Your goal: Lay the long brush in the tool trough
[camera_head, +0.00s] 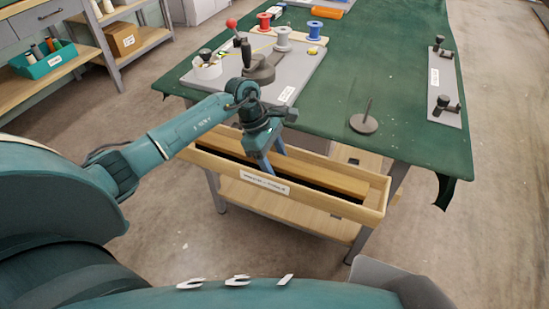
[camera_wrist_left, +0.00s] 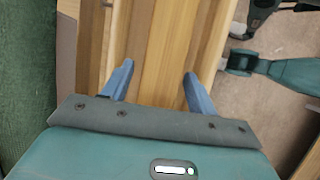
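The tool trough (camera_head: 375,202) is a long, shallow wooden box with a white label along the front of the table. A long wooden bar with a dark strip beside it, which looks like the long brush (camera_head: 322,180), lies lengthwise inside the trough. In the left wrist view, the wood of the brush (camera_wrist_left: 160,65) runs between my fingers. My left gripper (camera_head: 273,158) points down at the trough; its two blue fingers (camera_wrist_left: 159,72) are spread apart and do not press on anything visible. The bristles are not clear in the wrist view. My right gripper is not in view.
The green-covered table (camera_head: 400,75) is behind the trough. A grey board (camera_head: 297,72) with spools, a white cup and a red-knobbed lever stands on it. A round base with a spike (camera_head: 364,123) and a grey plate (camera_head: 445,90) sit to the right. A wooden lower shelf (camera_head: 290,209) is below.

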